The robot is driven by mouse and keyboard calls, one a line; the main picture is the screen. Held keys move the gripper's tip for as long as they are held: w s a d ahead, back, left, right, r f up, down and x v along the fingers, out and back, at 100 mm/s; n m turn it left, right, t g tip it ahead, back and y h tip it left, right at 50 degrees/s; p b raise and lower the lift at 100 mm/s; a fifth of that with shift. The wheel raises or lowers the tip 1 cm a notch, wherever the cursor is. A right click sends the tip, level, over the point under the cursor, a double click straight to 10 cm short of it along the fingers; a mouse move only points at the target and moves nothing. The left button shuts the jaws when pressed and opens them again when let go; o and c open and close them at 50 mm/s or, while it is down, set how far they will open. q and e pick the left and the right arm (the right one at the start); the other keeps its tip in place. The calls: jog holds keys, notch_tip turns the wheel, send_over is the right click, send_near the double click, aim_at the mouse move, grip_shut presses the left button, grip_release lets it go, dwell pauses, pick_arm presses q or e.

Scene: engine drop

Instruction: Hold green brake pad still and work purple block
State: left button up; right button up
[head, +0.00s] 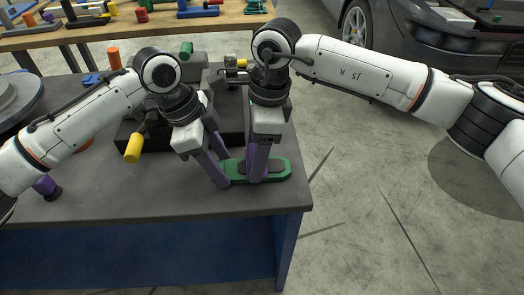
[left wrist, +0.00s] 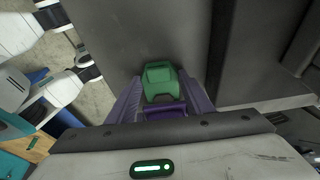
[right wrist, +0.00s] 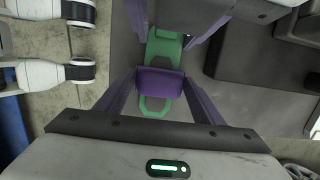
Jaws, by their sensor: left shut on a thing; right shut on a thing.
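The green brake pad (head: 278,171) lies on the dark table near its front right corner. My left gripper (head: 223,171) comes down at the pad's left end and is shut on it. The left wrist view shows green pad (left wrist: 160,80) between purple fingers, with a dark purple surface just below it. My right gripper (head: 257,174) stands over the pad's middle, close beside the left one. In the right wrist view its fingers flank the purple block (right wrist: 160,83), which sits over the green pad (right wrist: 163,45). In the head view the block is hidden or blends with the purple fingers.
A black box-like piece (head: 232,128) stands behind my grippers. A purple part (head: 46,188) stands at the left of the table. The table's front right edge is close to the pad. Another bench (head: 150,28) with tools and a car (head: 425,25) are behind.

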jog(key=shift+a+f, duration=0.1)
jog(key=shift+a, duration=0.2)
jog(key=shift+r, duration=3.55)
pick_arm(q)
jog(key=o, duration=1.4)
jog(key=shift+c, duration=0.2)
